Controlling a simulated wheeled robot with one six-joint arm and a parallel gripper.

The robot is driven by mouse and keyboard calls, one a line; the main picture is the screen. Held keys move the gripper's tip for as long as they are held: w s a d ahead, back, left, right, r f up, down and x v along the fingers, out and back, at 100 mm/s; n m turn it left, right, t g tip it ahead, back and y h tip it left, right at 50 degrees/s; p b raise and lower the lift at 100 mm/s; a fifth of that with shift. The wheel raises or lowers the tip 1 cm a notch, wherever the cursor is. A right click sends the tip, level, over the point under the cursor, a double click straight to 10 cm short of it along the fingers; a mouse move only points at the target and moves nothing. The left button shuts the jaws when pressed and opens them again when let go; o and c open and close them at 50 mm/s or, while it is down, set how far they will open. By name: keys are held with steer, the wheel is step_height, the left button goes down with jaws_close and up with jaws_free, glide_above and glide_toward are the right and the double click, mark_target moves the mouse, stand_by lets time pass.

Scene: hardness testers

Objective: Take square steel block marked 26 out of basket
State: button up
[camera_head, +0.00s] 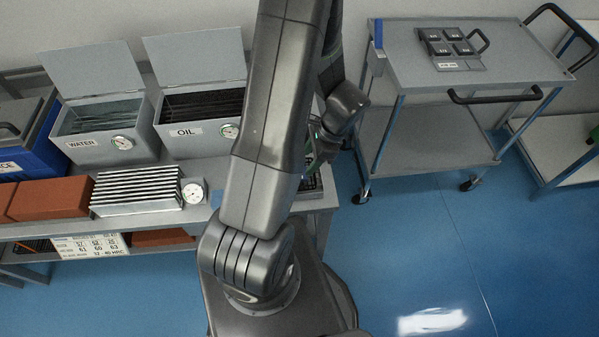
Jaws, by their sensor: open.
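My gripper (318,152) points down at the right end of the bench, partly hidden behind my own arm. Its fingers are hard to make out; it is open. Below it is a dark, grid-like holder (314,184), probably the basket, mostly covered by my arm. I cannot see a block marked 26 in it. On the cart at the right, several dark square blocks (438,48) with small white marks sit on a grey tray (472,66) with a black handle. Their marks are too small to read.
On the bench stand open WATER (85,145) and OIL (182,140) tanks with raised lids. A ribbed metal rack (138,188), a dial gauge (193,192) and red-brown bricks (50,198) are in front. Blue floor is clear between bench and cart (400,65).

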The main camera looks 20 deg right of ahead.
steer(key=shift+x, duration=2.65)
steer(key=shift+s+a, duration=0.1)
steer(key=shift+s, duration=0.05)
steer(key=c, duration=0.9)
steer(key=shift+r, duration=0.1)
